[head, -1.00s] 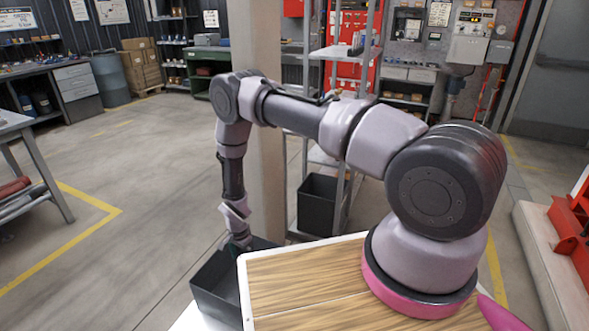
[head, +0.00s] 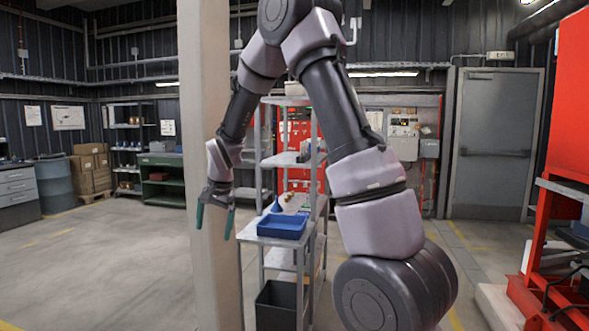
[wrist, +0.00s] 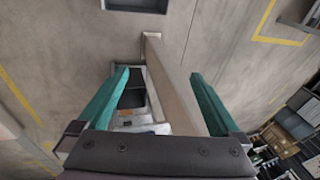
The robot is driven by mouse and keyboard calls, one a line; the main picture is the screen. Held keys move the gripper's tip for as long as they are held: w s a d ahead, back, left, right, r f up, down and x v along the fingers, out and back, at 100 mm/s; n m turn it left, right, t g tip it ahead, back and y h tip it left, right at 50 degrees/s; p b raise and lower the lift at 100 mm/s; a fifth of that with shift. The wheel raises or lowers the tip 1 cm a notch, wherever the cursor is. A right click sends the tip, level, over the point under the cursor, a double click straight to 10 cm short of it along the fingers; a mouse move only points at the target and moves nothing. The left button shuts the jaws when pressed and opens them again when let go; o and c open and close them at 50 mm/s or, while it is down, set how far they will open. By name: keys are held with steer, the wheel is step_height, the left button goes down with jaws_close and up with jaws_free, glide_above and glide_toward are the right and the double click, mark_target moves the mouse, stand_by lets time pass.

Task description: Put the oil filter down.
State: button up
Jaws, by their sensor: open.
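No oil filter can be made out in either current view. My gripper (head: 215,222) hangs with its two green fingers pointing down, in front of the beige pillar and left of the shelf rack. In the wrist view my gripper (wrist: 158,74) has its fingers wide apart with nothing between them; only the pillar, rack and floor show beyond. A dark open bin (wrist: 137,5) is partly in frame at the top edge of the wrist view. I see no filter in the visible part of it, and the rest is cut off.
The beige pillar (head: 205,100) stands close behind my gripper. A grey shelf rack (head: 318,240) holds a blue tray (head: 282,228) at its left end and a black bin (head: 276,305) low down. A red frame (head: 560,230) stands at right. The floor at left is open.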

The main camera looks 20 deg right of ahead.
steer(key=s+d+r+t, duration=0.1)
steer(key=s+d+r, duration=0.3)
steer(key=r, duration=0.5)
steer(key=s+d+r+n+t, duration=0.1)
steer(key=s+d+r, duration=0.2)
steer(key=s, duration=0.5)
steer(key=s+d+r+n+t, duration=0.1)
steer(key=s+d+r, duration=0.2)
steer(key=s+r, duration=0.2)
steer(key=s+d+r+n+t, duration=0.1)
steer(key=s+d+r, duration=0.2)
steer(key=s, duration=0.7)
steer(key=shift+v, duration=0.85)
steer(key=shift+w+d+r, duration=0.1)
steer(key=shift+w, duration=0.1)
